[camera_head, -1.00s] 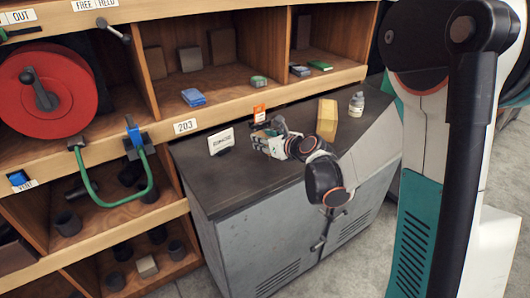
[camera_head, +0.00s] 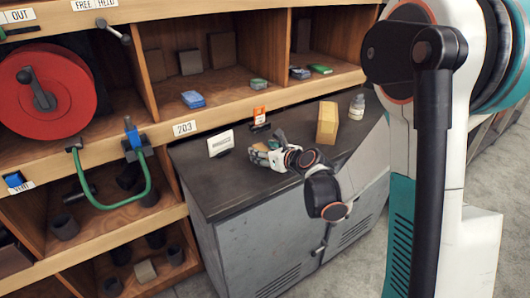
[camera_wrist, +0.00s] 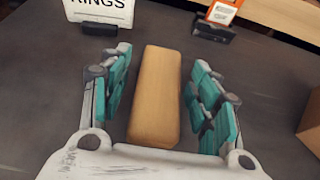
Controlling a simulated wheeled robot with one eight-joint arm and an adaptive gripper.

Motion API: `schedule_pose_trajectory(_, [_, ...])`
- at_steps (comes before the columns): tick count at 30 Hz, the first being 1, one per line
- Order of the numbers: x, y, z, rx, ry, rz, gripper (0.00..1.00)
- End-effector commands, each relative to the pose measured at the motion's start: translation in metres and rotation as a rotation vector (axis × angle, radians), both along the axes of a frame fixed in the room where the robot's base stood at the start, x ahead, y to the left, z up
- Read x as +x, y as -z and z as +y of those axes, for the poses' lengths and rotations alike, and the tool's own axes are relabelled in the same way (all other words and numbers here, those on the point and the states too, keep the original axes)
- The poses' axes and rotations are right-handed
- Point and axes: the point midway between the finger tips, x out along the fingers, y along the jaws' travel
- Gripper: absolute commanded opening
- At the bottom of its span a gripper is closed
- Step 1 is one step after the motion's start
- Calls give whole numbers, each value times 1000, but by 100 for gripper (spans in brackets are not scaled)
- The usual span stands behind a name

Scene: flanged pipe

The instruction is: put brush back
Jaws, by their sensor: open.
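In the wrist view a long tan block (camera_wrist: 156,95) lies on the dark cabinet top between my gripper's fingers. It may be the brush; no bristles show. My gripper (camera_wrist: 163,82) is open, with one teal-padded finger on each side of the block and a visible gap on both sides. In the head view my gripper (camera_head: 262,156) is low over the cabinet top (camera_head: 225,185), in front of the small cards. The block between the fingers is hard to make out there.
A yellowish block (camera_head: 327,122) and a small bottle (camera_head: 357,106) stand right of my gripper. A white card (camera_head: 220,143) and an orange card (camera_head: 259,115) stand behind it. Wooden shelves (camera_head: 235,92) rise behind. A red reel (camera_head: 45,90) and green hose (camera_head: 110,203) are left.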

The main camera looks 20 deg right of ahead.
Motion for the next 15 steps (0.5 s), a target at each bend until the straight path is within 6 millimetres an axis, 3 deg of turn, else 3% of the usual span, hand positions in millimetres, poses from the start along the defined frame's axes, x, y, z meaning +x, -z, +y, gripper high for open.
schedule_pose_trajectory(7, [-6, -7, -2, 1, 1, 0, 56])
schedule_pose_trajectory(15, [-52, -28, -18, 0, 2, 1, 56])
